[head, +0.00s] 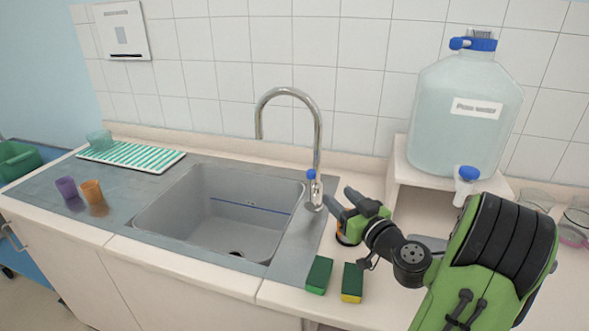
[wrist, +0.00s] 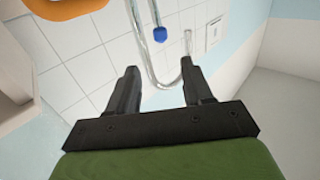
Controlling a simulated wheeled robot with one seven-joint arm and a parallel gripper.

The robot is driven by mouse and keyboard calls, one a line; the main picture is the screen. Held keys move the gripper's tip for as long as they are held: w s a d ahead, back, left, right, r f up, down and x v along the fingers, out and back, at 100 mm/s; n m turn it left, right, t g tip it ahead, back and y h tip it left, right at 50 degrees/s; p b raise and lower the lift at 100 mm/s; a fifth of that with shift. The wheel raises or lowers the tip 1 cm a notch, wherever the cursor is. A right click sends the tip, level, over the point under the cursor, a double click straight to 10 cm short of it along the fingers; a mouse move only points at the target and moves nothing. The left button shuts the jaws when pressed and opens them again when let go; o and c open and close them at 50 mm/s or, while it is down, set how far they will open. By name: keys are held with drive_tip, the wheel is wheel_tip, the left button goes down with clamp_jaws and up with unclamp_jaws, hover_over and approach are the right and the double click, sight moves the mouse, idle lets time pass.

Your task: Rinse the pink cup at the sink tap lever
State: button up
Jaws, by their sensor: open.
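The tap (head: 318,130) arches over the grey sink basin (head: 160,205) and carries a blue-tipped lever (head: 311,174) low on its body. The blue tip (wrist: 160,34) also shows in the wrist view, beyond my fingertips. My gripper (head: 341,197) is open and empty, just right of the tap base and apart from the lever as far as I can tell; its two fingers (wrist: 160,68) are spread in the wrist view. A clear glass or cup with a pink lower part (head: 574,240) is at the right edge, partly cut off; I cannot tell whether it is the pink cup.
A purple cup (head: 67,187) and an orange cup (head: 92,191) stand left of the basin. A striped mat (head: 135,157) lies behind them. Two sponges (head: 319,275) (head: 352,282) lie at the counter's front. A large water jug (head: 465,110) stands on a raised shelf at right.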

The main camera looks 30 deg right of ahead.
sight(314, 174)
drive_tip(key=w+p, duration=0.1)
drive_tip(key=w, duration=0.3)
drive_tip(key=w+p, duration=0.1)
drive_tip(key=w, duration=0.4)
drive_tip(key=w+p, duration=0.2)
drive_tip(key=w, duration=0.2)
drive_tip(key=shift+w+d, duration=0.3)
drive_tip(key=shift+d, duration=0.05)
drive_tip(key=shift+c, duration=0.5)
clamp_jaws()
